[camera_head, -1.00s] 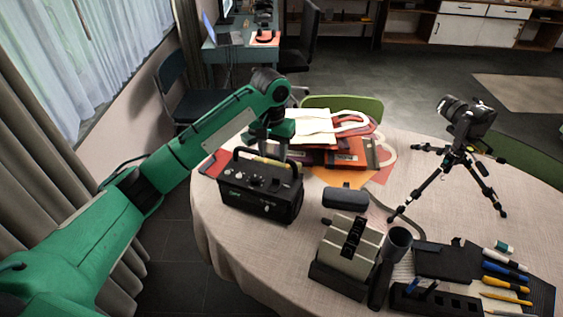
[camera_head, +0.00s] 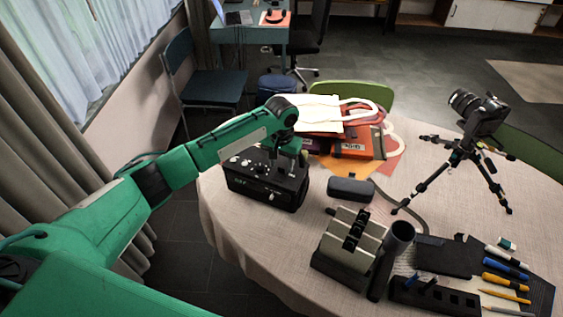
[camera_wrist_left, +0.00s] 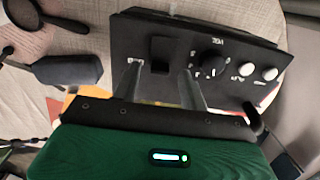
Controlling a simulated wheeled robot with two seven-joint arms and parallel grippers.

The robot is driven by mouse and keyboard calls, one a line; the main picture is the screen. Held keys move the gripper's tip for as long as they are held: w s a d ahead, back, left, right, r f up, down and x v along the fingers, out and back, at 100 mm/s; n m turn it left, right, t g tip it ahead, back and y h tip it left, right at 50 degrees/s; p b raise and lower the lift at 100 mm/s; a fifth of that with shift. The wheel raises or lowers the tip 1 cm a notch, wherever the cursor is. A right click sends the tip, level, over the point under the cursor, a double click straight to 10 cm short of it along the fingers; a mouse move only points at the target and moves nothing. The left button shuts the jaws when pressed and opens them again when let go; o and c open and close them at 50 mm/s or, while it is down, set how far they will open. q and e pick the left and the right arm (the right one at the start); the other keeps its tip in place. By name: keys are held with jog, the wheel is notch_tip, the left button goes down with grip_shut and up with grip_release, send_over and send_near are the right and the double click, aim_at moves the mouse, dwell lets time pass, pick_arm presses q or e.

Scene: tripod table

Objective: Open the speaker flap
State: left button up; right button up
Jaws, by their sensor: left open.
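The speaker (camera_head: 262,188) is a black box with knobs on its top panel, standing on the table's left side. It also shows in the left wrist view (camera_wrist_left: 205,38), with a dial, two pale knobs and a small raised black block (camera_wrist_left: 160,55). I cannot tell whether that block is the flap. My left gripper (camera_head: 288,160) is over the speaker's right rear part, pointing down. In the left wrist view its two fingers (camera_wrist_left: 162,86) are apart, on either side of the block's near end, with nothing held. Whether they touch the panel is unclear. My right gripper is not in view.
The round table (camera_head: 235,225) also holds bags and books (camera_head: 350,140) behind the speaker, a dark case (camera_head: 350,188), a beige-and-black device (camera_head: 350,240), a camera on a tripod (camera_head: 475,130) and pens (camera_head: 505,272). Cloth in front of the speaker is bare.

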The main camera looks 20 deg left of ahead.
pick_arm(q)
jog(key=shift+f, duration=0.6)
